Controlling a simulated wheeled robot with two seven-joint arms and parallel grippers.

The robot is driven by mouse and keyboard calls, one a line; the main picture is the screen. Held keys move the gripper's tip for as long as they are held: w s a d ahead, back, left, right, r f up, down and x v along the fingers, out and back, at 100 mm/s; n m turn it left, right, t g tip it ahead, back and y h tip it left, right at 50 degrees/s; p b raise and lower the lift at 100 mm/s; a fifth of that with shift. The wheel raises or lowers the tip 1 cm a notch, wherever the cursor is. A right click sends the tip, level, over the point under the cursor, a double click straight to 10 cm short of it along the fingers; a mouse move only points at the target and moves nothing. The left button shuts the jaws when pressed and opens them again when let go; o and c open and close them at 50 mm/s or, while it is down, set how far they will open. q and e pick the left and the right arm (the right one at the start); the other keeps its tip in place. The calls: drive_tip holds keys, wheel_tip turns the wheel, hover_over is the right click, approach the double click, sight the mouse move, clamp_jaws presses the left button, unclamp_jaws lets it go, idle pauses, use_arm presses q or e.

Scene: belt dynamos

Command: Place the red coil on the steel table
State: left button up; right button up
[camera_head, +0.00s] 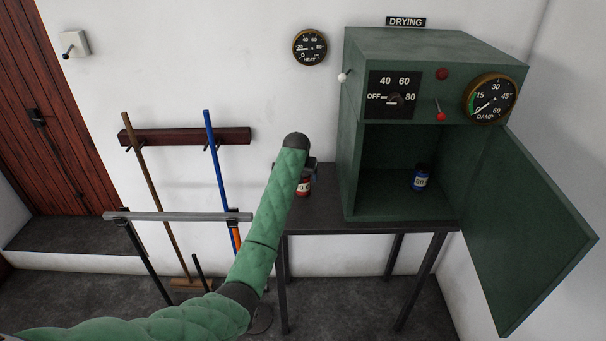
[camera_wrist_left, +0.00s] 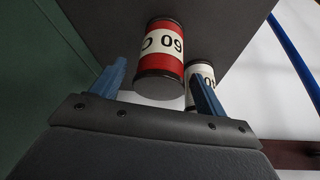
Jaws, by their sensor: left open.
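A red coil (camera_head: 304,189) with a white label is at the left end of the dark steel table (camera_head: 325,215), partly hidden by my left arm. In the left wrist view the red coil (camera_wrist_left: 160,58) appears upside down, its label reading 60. My left gripper (camera_head: 309,166) is at the red coil. Its fingers are open, one on either side of the coil in the left wrist view (camera_wrist_left: 160,85); I cannot tell whether they touch it. A second coil (camera_wrist_left: 201,72) with a white label is just behind the right-hand finger. My right gripper is not in view.
A green drying cabinet (camera_head: 348,150) stands on the table, its door (camera_head: 530,235) hanging open to the right. A blue coil (camera_head: 420,178) is inside. A grey rail (camera_head: 175,216) and brooms on a wall rack (camera_head: 190,136) are at the left.

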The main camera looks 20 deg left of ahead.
use_arm(q)
drive_tip(key=shift+p+v, duration=0.8)
drive_tip(key=shift+v, duration=0.4)
drive_tip(key=shift+p+v, duration=0.9)
drive_tip(key=shift+v, duration=0.15)
drive_tip(key=shift+r+p, duration=0.35)
drive_tip(key=shift+r, duration=0.05)
drive_tip(key=shift+v, duration=1.35)
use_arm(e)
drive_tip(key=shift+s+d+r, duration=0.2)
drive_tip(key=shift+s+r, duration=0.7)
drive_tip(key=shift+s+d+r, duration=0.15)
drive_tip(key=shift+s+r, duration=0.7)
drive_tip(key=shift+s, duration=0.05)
use_arm(q)
drive_tip(key=shift+s, duration=0.15)
